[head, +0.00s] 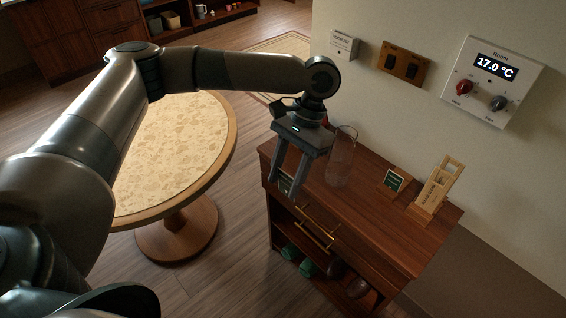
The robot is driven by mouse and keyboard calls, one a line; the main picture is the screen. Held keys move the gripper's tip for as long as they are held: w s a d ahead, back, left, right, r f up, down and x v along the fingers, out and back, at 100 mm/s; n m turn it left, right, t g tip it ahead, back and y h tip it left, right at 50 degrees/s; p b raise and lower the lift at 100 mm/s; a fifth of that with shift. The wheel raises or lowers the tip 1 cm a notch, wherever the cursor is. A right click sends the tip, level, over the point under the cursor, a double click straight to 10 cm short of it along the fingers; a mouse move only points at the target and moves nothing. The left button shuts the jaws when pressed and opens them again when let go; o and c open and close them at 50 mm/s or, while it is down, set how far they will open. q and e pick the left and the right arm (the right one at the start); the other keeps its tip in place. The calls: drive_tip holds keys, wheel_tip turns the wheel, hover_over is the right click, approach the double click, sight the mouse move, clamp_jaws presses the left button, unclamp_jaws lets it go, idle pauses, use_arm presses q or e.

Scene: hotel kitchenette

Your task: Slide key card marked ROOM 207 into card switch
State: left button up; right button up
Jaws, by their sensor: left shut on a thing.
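My left gripper (285,188) hangs fingers-down over the left front edge of the wooden cabinet. It is shut on a small dark green card (285,182) showing between its fingertips; its marking is too small to read. Another dark green card (396,180) with a pale edge stands on the cabinet top beside the wooden holder, its print also unreadable. A small white box (344,45) with a printed front, which looks like the card switch, is on the wall above and behind the gripper. My right gripper is not in view.
A clear glass vase (341,158) stands on the cabinet (367,218) just right of the gripper. A wooden holder (437,190) stands farther right. A wooden switch plate (403,64) and a thermostat (493,82) are on the wall. A round table (178,145) stands left.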

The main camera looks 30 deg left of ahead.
use_arm(q)
drive_tip(key=s+n, duration=0.1)
drive_tip(key=s+r+n+h, duration=0.1)
drive_tip(key=s+r+n, duration=0.1)
drive_tip(key=s, duration=0.1)
drive_tip(key=shift+d+r+n+p, duration=0.15)
drive_tip(key=shift+d+n+p, duration=0.15)
drive_tip(key=shift+d+n, duration=0.1)
